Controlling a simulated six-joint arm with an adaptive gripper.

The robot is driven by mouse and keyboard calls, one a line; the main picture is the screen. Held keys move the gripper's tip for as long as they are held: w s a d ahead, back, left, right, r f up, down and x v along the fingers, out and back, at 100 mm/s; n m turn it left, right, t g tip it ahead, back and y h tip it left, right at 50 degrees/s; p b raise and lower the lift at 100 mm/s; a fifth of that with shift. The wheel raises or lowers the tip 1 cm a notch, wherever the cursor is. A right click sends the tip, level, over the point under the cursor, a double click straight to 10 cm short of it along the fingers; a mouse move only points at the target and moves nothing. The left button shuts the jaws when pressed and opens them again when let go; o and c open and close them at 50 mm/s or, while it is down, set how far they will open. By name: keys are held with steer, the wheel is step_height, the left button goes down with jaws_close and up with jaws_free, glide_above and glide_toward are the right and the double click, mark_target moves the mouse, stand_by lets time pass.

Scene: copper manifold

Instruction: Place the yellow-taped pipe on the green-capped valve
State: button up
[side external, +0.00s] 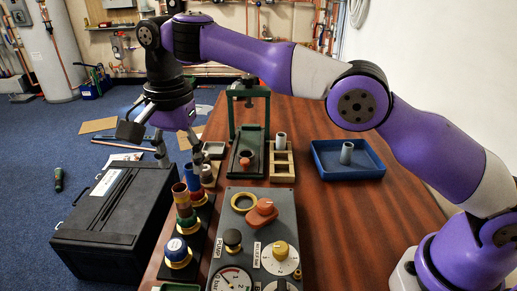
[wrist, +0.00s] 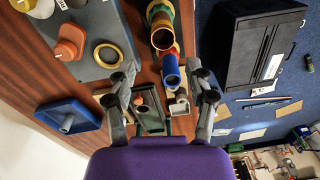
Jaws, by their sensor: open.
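My gripper (side external: 180,157) is open and points down above the far end of a row of coloured valves at the table's left edge. In the wrist view my gripper (wrist: 165,78) has its fingers spread on either side of an upright blue pipe (wrist: 171,68), apparently not touching it. Next to it stands a copper-coloured pipe (side external: 181,190), with yellow and green parts around its lower end; the green also shows in the wrist view (wrist: 159,9). I cannot tell which yellow is tape, or whether the green is the valve's cap.
A green stand (side external: 237,165), a wooden rack (side external: 282,172) and a blue tray (side external: 325,174) are behind. A black case (side external: 110,215) sits left.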

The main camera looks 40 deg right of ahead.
steer(key=s+d+r+n+t, duration=0.2)
steer(key=s+d+r+n, duration=0.15)
steer(key=d, duration=0.35)
steer(key=s+d+r+n+t, duration=0.1)
steer(key=s+d+r+n, duration=0.1)
steer(key=s+d+r, duration=0.4)
steer(key=s+d+f+n+t, duration=0.2)
steer(key=s+d+f+n, duration=0.3)
steer(key=s, duration=0.5)
step_height(320, 180, down, 2)
steer(key=d, duration=0.2)
steer(key=shift+s+d+f, duration=0.2)
steer(key=shift+d, duration=0.15)
